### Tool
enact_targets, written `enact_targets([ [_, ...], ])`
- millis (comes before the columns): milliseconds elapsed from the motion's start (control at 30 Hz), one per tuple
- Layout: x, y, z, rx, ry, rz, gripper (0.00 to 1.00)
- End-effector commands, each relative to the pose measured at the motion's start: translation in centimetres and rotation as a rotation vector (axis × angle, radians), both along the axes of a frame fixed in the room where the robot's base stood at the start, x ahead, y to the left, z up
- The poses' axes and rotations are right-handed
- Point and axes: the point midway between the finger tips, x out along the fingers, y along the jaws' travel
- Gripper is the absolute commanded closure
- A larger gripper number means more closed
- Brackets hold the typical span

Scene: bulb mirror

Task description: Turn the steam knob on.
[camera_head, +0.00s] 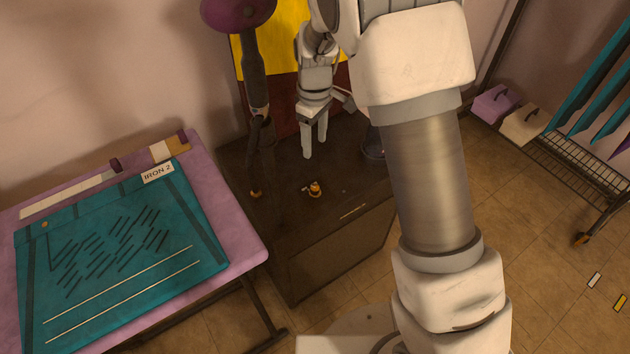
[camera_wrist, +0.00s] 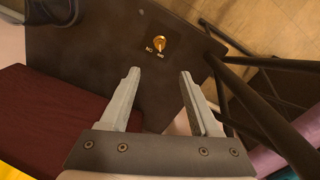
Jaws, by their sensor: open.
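The steam knob (camera_head: 315,188) is a small brass-orange knob on the top of a dark brown cabinet (camera_head: 265,215). In the wrist view the knob (camera_wrist: 159,43) stands beyond my fingertips, with small light lettering beside it that I cannot read surely. My gripper (camera_head: 315,142) is open and empty, above the cabinet top and behind the knob in the head view. In the wrist view its two fingers (camera_wrist: 159,72) are apart, and the knob shows between their lines, not touching them.
A purple ironing table (camera_head: 245,240) with a teal cloth labelled IRON 2 stands at left. A dark post with a purple rounded top (camera_head: 238,12) rises beside my gripper. A dark red and yellow panel (camera_head: 270,60) is behind. A rack (camera_head: 575,170) stands at right.

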Motion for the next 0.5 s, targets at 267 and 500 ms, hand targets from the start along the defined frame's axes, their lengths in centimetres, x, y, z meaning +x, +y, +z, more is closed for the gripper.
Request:
enact_targets([
  [267, -0.1, -0.1, -4.9, -0.003, 0.005, -0.001, 0.37],
  [500, -0.1, -0.1, -10.2, -0.002, 0.004, -0.001, 0.37],
])
